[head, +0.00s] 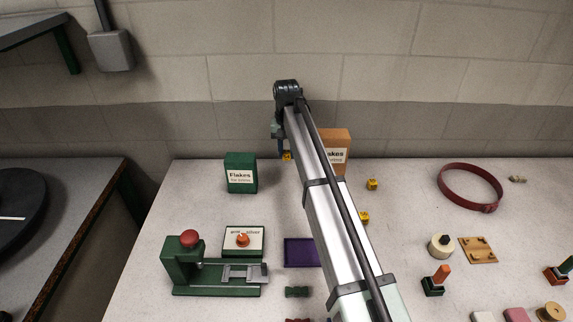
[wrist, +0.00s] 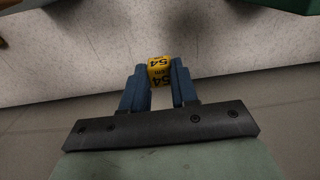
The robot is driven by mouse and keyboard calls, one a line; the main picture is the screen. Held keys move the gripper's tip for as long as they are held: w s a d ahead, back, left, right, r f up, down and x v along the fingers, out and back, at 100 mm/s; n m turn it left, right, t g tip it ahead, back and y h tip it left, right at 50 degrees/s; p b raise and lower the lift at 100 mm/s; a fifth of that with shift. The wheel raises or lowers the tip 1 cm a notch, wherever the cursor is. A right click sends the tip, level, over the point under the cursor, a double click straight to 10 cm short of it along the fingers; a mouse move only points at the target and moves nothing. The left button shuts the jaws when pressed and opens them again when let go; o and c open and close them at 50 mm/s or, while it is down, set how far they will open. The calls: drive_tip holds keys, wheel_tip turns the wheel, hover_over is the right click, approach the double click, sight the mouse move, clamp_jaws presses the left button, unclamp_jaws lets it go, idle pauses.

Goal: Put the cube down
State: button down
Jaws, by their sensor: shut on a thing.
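A yellow cube with black "54" markings (wrist: 159,70) sits between the two blue fingers of my gripper (wrist: 160,82) in the wrist view. My gripper is shut on it. In the head view the held cube (head: 287,156) shows small beside my arm, at the back of the table, between the green box and the orange box. Whether the cube touches the tabletop, I cannot tell. Two other yellow cubes lie on the table right of my arm, one farther back (head: 373,184) and one nearer (head: 364,217).
A green Flakes box (head: 240,174) stands left of the held cube; an orange box (head: 337,150) stands right, partly behind my arm. A green press with a red knob (head: 189,239) and a purple tray (head: 300,252) are nearer. A red ring-shaped band (head: 441,183) lies at right. The wall rises behind.

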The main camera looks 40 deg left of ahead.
sight(286, 159)
drive_tip(key=shift+f, duration=2.85)
drive_tip(key=shift+f, duration=0.15)
drive_tip(key=c, duration=0.9)
unclamp_jaws()
drive_tip(key=shift+o, duration=0.2)
wheel_tip(286, 159, up, 12)
drive_tip(key=shift+r, duration=0.15)
